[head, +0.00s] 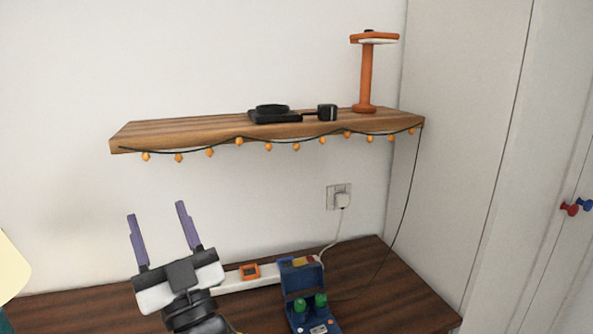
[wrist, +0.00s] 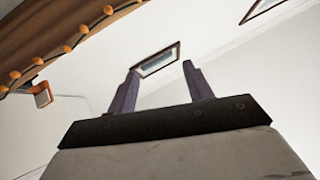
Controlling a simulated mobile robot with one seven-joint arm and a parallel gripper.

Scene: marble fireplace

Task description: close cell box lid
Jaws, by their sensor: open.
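The cell box (head: 310,318) is a small blue box on the dark wooden desk, low in the head view, cut off by the bottom edge. Its lid (head: 303,283) stands raised at the back, with yellow and red patches on its top edge. Two green round-topped things sit inside the box. My gripper (head: 158,212) is open and empty, pointing up, to the left of the box and apart from it. In the wrist view my gripper (wrist: 161,78) shows two purple fingers spread apart with nothing between them; the box is not in that view.
A wooden shelf (head: 200,130) with a string of orange bulbs hangs on the wall above, holding a black device (head: 275,115) and an orange stand (head: 367,75). A white power strip (head: 235,281) lies beside the box. The desk (head: 390,290) is clear on the right.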

